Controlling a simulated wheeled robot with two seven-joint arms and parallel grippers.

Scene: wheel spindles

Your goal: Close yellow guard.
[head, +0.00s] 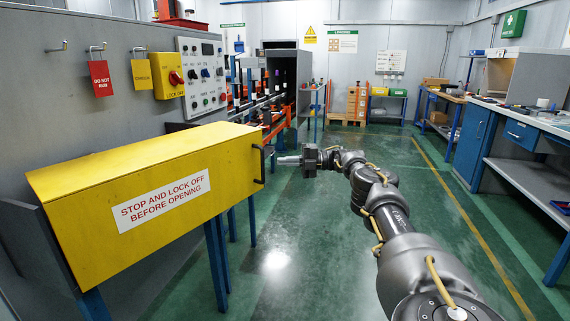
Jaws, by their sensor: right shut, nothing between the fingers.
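The yellow guard (100,240) is a long box-shaped cover at the left, with a white label (162,200) reading "STOP AND LOCK OFF BEFORE OPENING". Its lid looks level, and I cannot tell whether it is fully down. A black handle (260,165) sits at its right end. My right gripper (284,160) is shut and empty. It points left, just right of the handle, and I cannot tell whether it touches it. My left gripper is not in view.
A control panel (203,75) with buttons and a yellow lock-off box (166,76) are on the grey wall behind the guard. Blue benches (520,135) stand at the right. The green floor (310,260) between is clear.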

